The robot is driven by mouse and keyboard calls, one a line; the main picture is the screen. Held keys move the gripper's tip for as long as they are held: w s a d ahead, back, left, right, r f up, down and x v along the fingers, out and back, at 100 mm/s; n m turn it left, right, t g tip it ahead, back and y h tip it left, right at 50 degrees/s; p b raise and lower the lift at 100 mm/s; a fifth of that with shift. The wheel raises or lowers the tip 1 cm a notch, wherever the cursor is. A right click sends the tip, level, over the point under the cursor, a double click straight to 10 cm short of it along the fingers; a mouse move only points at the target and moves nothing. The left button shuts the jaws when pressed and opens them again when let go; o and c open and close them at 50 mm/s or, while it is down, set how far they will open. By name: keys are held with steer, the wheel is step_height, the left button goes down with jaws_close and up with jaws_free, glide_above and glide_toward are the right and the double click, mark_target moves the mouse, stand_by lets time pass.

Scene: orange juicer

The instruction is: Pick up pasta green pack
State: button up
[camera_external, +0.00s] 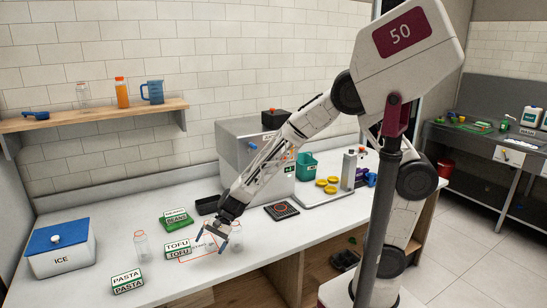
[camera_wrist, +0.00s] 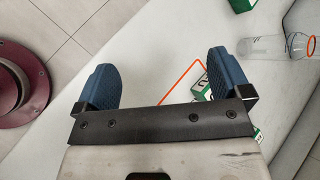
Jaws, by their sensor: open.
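The pasta green pack (camera_external: 127,283), a small box with a white and green PASTA label, sits on the counter near its front left edge in the external view. My gripper (camera_external: 212,238) is open and empty above the counter, to the right of the pasta pack and apart from it. In the wrist view, the two blue fingers of my gripper (camera_wrist: 160,72) are spread apart over the counter edge and floor. I cannot make out the pasta label in the wrist view.
A tofu pack (camera_external: 178,249) stands beside my gripper, with a beans pack (camera_external: 176,219) behind. An ice box (camera_external: 62,256) is at left. An orange outline (camera_wrist: 184,80) marks the counter.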

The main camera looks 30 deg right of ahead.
mark_target(139, 272)
steer(key=a+f+m, duration=0.1)
steer(key=a, duration=0.2)
steer(key=a+f+m+y, duration=0.1)
steer(key=a, duration=0.2)
steer(key=a+f+m, duration=0.1)
steer(key=a, duration=0.2)
steer(key=shift+a+f+m, duration=0.3)
steer(key=shift+f+m, duration=0.1)
steer(key=w+a+f+m+y, duration=0.1)
steer(key=w+a+m, duration=0.1)
steer(key=a, duration=0.2)
steer(key=w+a+f+m+t+y, duration=0.1)
steer(key=w+a+m, duration=0.1)
steer(key=a, duration=0.3)
steer(key=w+a+f+m+t+y, duration=0.1)
steer(key=w+a+m, duration=0.1)
steer(key=a+m, duration=0.2)
steer(key=shift+w+a+f+y, duration=0.1)
steer(key=shift+w+a+y, duration=0.1)
steer(key=shift+w+y, duration=0.2)
steer(key=shift+x, duration=1.3)
steer(key=shift+x, duration=2.55)
steer(key=shift+c, duration=0.2)
